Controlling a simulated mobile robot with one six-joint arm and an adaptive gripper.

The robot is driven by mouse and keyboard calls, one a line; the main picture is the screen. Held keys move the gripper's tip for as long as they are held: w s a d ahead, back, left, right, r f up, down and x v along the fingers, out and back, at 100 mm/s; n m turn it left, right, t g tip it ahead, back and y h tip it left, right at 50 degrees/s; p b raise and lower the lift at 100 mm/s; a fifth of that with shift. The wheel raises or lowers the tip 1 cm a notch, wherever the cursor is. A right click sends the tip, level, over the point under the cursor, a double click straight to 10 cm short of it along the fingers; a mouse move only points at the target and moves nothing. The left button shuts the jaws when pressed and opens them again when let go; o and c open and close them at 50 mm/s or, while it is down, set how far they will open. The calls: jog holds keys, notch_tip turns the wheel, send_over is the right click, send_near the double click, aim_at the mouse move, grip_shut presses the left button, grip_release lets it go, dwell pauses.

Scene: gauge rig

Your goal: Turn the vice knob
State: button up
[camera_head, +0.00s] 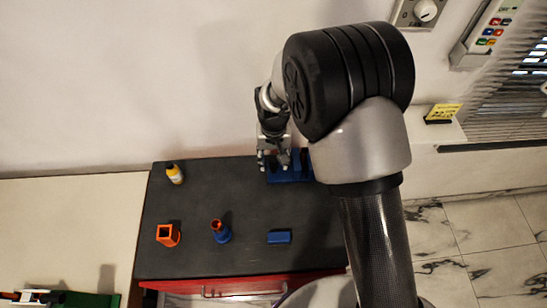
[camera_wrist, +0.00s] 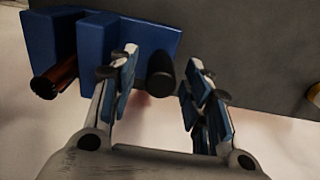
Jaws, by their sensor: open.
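The blue vice (camera_head: 290,177) stands at the back right of the dark worktop, partly hidden by my arm in the head view. In the wrist view the blue vice body (camera_wrist: 105,38) fills the upper left. A black cylindrical knob (camera_wrist: 160,76) sticks out from it. My gripper (camera_wrist: 163,60) is open, with one finger on each side of this knob; I see a gap on the right, but cannot tell if the left finger touches. My gripper also shows at the vice in the head view (camera_head: 273,160).
A yellow bottle (camera_head: 175,173), an orange square piece (camera_head: 168,235), a blue and orange piece (camera_head: 221,232) and a blue block (camera_head: 279,237) stand on the worktop (camera_head: 190,205). The wall (camera_head: 130,80) is close behind the vice. The worktop's middle is clear.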

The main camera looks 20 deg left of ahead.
aim_at(273, 158)
jog(key=shift+r, duration=0.1)
notch_tip(273, 158, up, 12)
dwell(0.5)
jog(key=shift+s, duration=0.1)
dwell(0.4)
